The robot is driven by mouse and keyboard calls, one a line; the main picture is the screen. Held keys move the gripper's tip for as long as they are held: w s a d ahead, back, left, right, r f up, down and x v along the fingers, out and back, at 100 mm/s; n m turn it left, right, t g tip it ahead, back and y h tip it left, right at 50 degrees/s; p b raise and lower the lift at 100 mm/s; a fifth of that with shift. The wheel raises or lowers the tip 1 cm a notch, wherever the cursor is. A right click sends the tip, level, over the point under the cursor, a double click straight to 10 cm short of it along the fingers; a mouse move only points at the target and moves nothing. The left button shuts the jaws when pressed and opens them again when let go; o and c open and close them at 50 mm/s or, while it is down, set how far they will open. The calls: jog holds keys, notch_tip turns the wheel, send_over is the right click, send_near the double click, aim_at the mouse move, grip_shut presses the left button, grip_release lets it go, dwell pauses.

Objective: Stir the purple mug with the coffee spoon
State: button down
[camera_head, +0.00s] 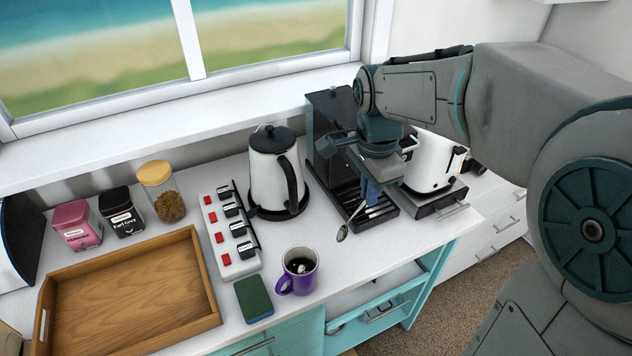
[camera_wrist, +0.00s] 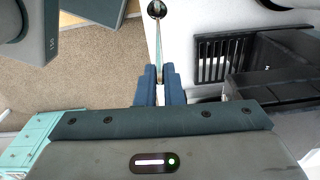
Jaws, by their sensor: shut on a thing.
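The purple mug (camera_head: 299,270) stands upright on the white counter near its front edge, with dark liquid and something pale inside. My gripper (camera_head: 371,190) is to the right of the mug and above it, in front of the coffee machine. It is shut on the coffee spoon (camera_head: 343,232), whose bowl hangs down, apart from the mug. In the wrist view the blue fingertips (camera_wrist: 160,84) pinch the spoon's handle, and the spoon's bowl (camera_wrist: 157,9) shows at the top edge. The mug is not clearly seen in the wrist view.
A green sponge (camera_head: 254,298) lies left of the mug. A power strip (camera_head: 229,233), a kettle (camera_head: 275,175) and the coffee machine (camera_head: 330,115) stand behind. A wooden tray (camera_head: 130,290) is at left, a toaster (camera_head: 432,165) at right. Below the counter a drawer (camera_head: 380,305) stands open.

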jog(key=s+a+r+n+p, duration=0.1)
jog(key=s+a+r, duration=0.2)
jog(key=a, duration=0.6)
notch_tip(320, 180, down, 15)
jog(key=b, duration=1.1)
jog(key=shift+r, duration=0.15)
dwell(0.4)
